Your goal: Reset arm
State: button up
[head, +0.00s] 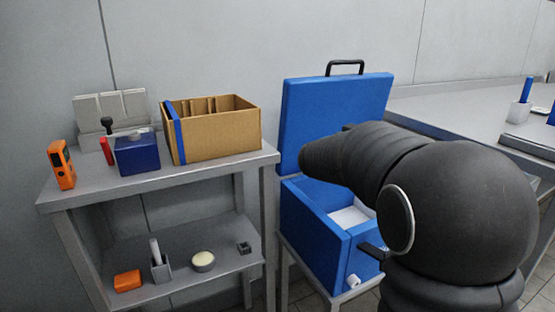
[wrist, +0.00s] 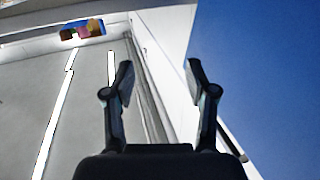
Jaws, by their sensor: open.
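My gripper (wrist: 160,80) shows in the wrist view with its two fingers spread and nothing between them. In the head view my black arm reaches left in front of the blue cooler box (head: 312,222), and my gripper is hidden there. The cooler's lid (head: 333,110) stands raised, with a black handle on top. A white surface shows inside the box. In the wrist view a large plain blue surface (wrist: 265,70) fills the right side, beside the right finger; I cannot tell which part it is.
A grey shelf table (head: 100,190) at left holds a cardboard box (head: 222,135), a dark blue box (head: 137,157) and an orange device (head: 61,165). Small items sit on its lower shelf (head: 220,272). Another grey table (head: 440,105) stands at right. A grey wall is close behind.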

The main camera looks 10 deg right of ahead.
jog(key=s+a+r+n+t+y, duration=0.3)
jog(key=a+n+t+y, duration=0.3)
jog(key=a+y, duration=0.3)
jog(key=s+a+f+n+g+y, duration=0.25)
jog(key=s+a+n+y, duration=0.2)
jog(key=s+a, duration=0.3)
jog(key=s+f+g, duration=0.2)
jog(key=s+f, duration=0.3)
jog(key=s, duration=0.4)
jog(key=s+f+g, duration=0.3)
jog(key=s+f, duration=0.3)
jog(key=s, duration=0.2)
jog(key=s+f+g+y, duration=0.1)
jog(key=s+f+g, duration=0.2)
jog(key=s+f, duration=0.3)
jog(key=s+a, duration=0.1)
jog(key=s, duration=0.2)
jog(key=shift+s, duration=0.3)
